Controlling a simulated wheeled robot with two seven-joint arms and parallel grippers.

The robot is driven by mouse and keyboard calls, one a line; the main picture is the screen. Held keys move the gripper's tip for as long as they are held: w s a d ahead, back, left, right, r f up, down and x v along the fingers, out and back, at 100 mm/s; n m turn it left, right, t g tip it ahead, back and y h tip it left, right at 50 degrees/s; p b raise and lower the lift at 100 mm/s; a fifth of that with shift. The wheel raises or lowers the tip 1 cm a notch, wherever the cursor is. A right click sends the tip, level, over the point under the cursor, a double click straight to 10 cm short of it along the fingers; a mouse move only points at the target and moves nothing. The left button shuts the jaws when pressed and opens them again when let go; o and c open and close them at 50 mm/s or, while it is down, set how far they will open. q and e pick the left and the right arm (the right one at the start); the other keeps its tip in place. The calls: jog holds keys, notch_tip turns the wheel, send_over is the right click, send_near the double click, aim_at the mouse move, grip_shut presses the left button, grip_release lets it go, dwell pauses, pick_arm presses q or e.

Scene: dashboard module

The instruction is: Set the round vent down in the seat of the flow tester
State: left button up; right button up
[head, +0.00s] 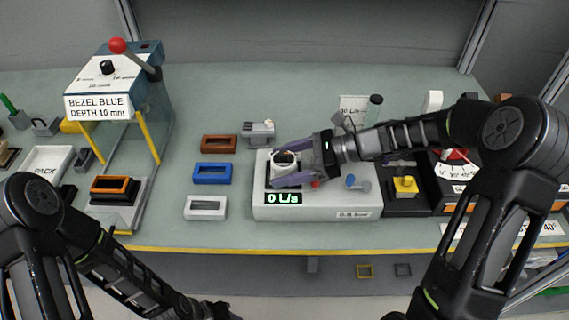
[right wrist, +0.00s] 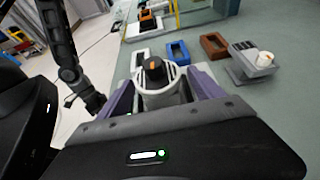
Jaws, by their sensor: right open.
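The round vent (right wrist: 155,72), white-grey with a black knob and a small orange mark, is between the fingers of my right gripper (right wrist: 160,95) in the right wrist view. In the head view the vent (head: 284,160) sits over the flow tester (head: 325,208), a light box whose display reads 0 L/s. My right gripper (head: 292,163) is open around it. The seat under the vent is mostly hidden, so I cannot tell how fully the vent rests in it. My left gripper (head: 218,311) is at the bottom edge, blurred and dark, and its fingers are unclear.
Brown (head: 219,144), blue (head: 212,173) and white (head: 206,207) bezels lie left of the tester. A grey fixture (head: 258,132) stands behind it. A press with a red-knobbed lever (head: 118,46) stands at left. A black unit with a yellow part (head: 405,186) is at right.

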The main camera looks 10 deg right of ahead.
jog(key=shift+s, duration=0.1)
notch_tip(320, 180, up, 10)
jog(key=shift+r+b, duration=0.1)
jog(key=shift+b, duration=0.45)
dwell(0.9)
